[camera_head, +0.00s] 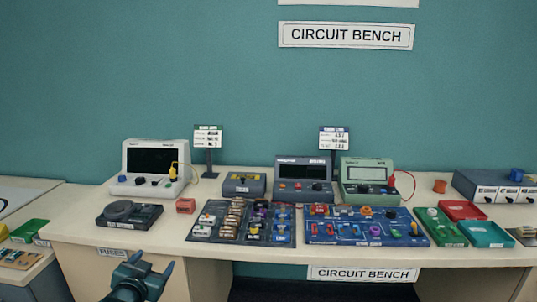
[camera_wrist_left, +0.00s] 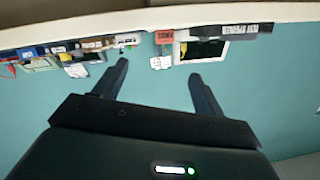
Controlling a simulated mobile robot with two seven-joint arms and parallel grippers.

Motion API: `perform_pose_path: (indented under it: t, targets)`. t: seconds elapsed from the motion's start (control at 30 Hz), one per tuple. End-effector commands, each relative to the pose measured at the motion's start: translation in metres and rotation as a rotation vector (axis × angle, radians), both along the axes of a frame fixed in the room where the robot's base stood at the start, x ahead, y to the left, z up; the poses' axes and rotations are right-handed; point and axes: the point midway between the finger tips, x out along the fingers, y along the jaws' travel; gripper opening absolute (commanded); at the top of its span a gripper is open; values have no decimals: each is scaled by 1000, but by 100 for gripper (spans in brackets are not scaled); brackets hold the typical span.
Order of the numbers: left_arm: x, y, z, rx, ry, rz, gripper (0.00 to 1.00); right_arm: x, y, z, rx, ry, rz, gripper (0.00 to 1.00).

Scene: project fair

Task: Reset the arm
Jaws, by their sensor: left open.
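My left gripper (camera_head: 143,268) shows at the lower left of the head view, in front of the table's front edge and below the tabletop. In the left wrist view its two dark fingers (camera_wrist_left: 158,82) stand wide apart with nothing between them. The wrist view shows the bench upside down, with the table along the top and the teal wall below. The gripper is apart from all the items on the bench. My right gripper is in neither view.
The bench (camera_head: 400,257) carries a white instrument (camera_head: 155,168), a dark round device (camera_head: 128,214), a red block (camera_head: 185,206), a dark component board (camera_head: 242,222), a blue circuit board (camera_head: 366,226) and a green instrument (camera_head: 366,180). Coloured trays (camera_head: 487,235) stand right. Bare tabletop shows at the front left.

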Motion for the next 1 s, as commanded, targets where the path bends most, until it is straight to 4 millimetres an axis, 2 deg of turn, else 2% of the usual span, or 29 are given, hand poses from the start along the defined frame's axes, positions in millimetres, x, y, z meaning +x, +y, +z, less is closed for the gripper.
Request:
perform_pose_path:
  t: [0.03,0.17,0.23,0.3,0.4,0.5,0.6,0.7,0.93,1.0]
  targets:
    - [-23,-15,-26,-13,40,-22,71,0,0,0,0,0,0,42]
    - [-88,-53,-80,-58,133,-77,71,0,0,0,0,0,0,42]
    - [-131,-75,-104,-90,187,-106,71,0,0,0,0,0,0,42]
    - [-174,-94,-123,-127,241,-128,71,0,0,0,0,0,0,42]
    - [-231,-118,-139,-179,310,-149,71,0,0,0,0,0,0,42]
    - [-275,-134,-146,-225,365,-158,71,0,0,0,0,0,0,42]
    - [-304,-144,-147,-256,400,-162,71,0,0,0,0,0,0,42]
    - [-319,-149,-147,-273,419,-163,71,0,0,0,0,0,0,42]
    - [-324,-150,-147,-277,425,-163,71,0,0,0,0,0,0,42]
    - [-324,-150,-147,-277,425,-163,66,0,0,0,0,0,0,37]
